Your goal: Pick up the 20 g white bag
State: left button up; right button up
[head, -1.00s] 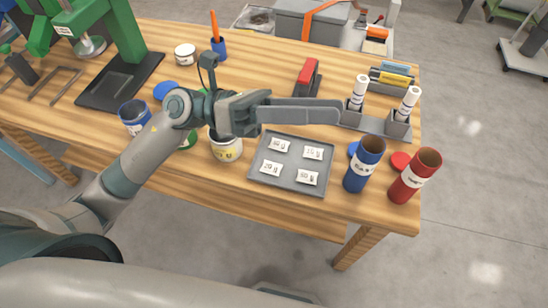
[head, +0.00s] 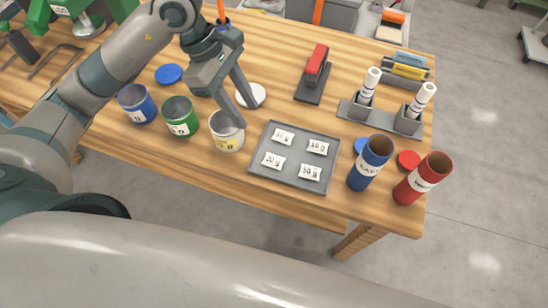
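The 20 g white bag (head: 273,160) lies flat in the front left part of a grey tray (head: 258,176). Three other white bags lie there: one at back left (head: 283,136), one at back right (head: 318,147) and one at front right (head: 310,172); their labels are hard to read. My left gripper (head: 245,115) points down, to the left of the tray and above the white cup with a yellow label (head: 227,140). Its two fingers are apart with nothing visible between them. My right gripper is not in view.
Blue (head: 137,104) and green (head: 180,117) cups stand left of the white one. A white lid (head: 257,91) lies behind the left fingers. Blue (head: 368,165) and red (head: 420,180) tubes stand right of the tray. A red-topped stapler-like tool (head: 316,72) is behind it.

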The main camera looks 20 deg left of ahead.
pick_arm(q)
jog(key=p, duration=0.4)
send_near(272, 159)
jog(key=shift+w+d+f, duration=0.1)
jog(key=shift+d+f, duration=0.65)
jog(key=shift+f, duration=0.05)
jog(key=shift+d+f, duration=0.1)
jog(key=shift+f, duration=0.2)
jog(key=shift+d+f+p, duration=0.1)
jog(key=shift+f+p, duration=0.4)
jog(key=shift+p, duration=0.1)
jog(key=p+x, duration=0.1)
jog(key=x, duration=0.1)
jog(key=p+x, duration=0.1)
jog(key=shift+s+f, duration=0.2)
jog(key=shift+f, duration=0.45)
